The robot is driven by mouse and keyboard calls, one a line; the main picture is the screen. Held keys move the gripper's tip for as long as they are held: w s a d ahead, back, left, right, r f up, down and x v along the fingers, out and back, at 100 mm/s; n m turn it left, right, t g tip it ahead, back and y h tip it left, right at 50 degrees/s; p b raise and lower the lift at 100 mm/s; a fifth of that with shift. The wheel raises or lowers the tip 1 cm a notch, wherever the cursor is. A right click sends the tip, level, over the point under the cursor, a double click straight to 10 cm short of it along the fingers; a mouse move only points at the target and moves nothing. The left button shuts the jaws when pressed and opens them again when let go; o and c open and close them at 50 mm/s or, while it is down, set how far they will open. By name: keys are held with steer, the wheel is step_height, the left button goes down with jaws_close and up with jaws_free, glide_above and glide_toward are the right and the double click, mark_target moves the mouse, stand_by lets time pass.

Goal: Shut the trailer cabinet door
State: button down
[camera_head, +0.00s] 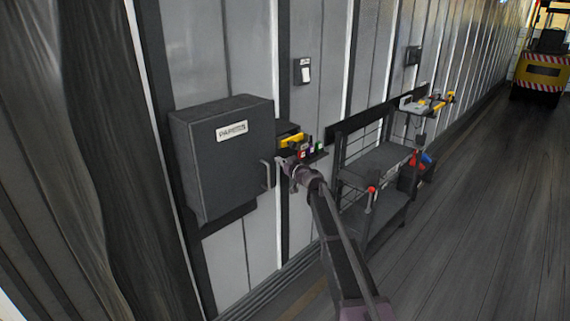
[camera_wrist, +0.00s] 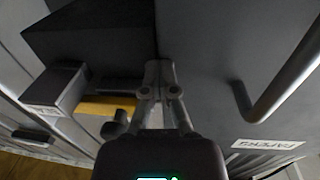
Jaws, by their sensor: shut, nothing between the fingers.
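The dark grey cabinet (camera_head: 222,165) hangs on the ribbed wall at left in the head view, with a white label on its front. The bar handle (camera_head: 266,176) is near the right edge of the door. In the wrist view the door face (camera_wrist: 215,70) fills the right, with the handle (camera_wrist: 275,95) and the upside-down PAPERS label (camera_wrist: 268,144). My gripper (camera_head: 289,166) is right of the handle; its shut, empty fingertips (camera_wrist: 158,68) appear at the door's free edge, beside a dark panel. I cannot tell whether they touch, or how wide any gap is.
A small shelf with a yellow item (camera_head: 292,140) and other small objects is just behind my gripper. A metal rack (camera_head: 378,162) stands along the wall to the right. A light switch (camera_head: 304,71) is above. The floor (camera_head: 480,190) at right is clear, with a yellow vehicle (camera_head: 541,72) far back.

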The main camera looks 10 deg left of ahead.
steer(key=shift+w+a+r, duration=0.1)
steer(key=shift+w+a, duration=0.15)
steer(key=w+d+v, duration=0.1)
steer(key=v, duration=1.3)
steer(key=shift+d, duration=0.3)
steer(key=shift+s, duration=0.1)
